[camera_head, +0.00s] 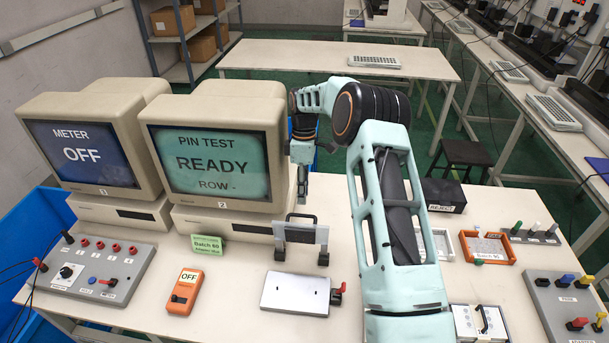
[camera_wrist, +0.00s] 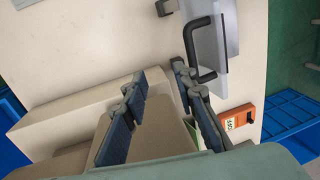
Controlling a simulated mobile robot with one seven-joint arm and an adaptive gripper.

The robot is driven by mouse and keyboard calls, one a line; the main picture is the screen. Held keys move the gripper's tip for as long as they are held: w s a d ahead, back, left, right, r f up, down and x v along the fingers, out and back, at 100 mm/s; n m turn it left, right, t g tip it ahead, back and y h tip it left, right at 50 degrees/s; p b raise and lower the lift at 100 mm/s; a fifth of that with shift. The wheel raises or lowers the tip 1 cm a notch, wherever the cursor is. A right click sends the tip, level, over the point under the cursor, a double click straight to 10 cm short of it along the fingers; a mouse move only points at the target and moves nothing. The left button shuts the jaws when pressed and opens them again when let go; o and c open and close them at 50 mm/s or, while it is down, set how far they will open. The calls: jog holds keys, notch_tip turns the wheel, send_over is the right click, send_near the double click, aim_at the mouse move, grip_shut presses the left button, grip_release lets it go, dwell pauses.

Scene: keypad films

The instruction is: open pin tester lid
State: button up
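In the head view a grey upright panel with a black handle (camera_head: 300,217), which looks like the pin tester lid (camera_head: 300,236), stands before monitor 2. In front of it lies a flat whitish plate (camera_head: 295,295) with a red knob at its right; I cannot tell if the two are joined. In the wrist view the handle (camera_wrist: 193,58) and panel (camera_wrist: 212,45) are right of my fingers. My gripper (camera_wrist: 158,72) is open and empty, with a beige monitor behind it.
Monitor 2 (camera_head: 212,163) reads "PIN TEST READY ROW -"; monitor 1 (camera_head: 80,155) reads "METER OFF". An orange meter (camera_head: 185,291) and a knob box (camera_head: 92,272) lie left. A green batch card (camera_head: 207,247) stands nearby. Trays (camera_head: 487,247) and a black box (camera_head: 443,195) are right.

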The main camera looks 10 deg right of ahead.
jog(key=w, duration=0.1)
jog(key=w+d+r, duration=0.1)
jog(key=w+r, duration=0.1)
jog(key=w, duration=0.1)
jog(key=shift+w+d, duration=0.1)
jog(key=shift+d, duration=0.1)
jog(key=shift+r, duration=0.1)
dwell(0.6)
notch_tip(320, 180, up, 7)
jog(key=w, duration=0.1)
jog(key=shift+d+r, duration=0.15)
dwell(0.4)
jog(key=shift+w, duration=0.1)
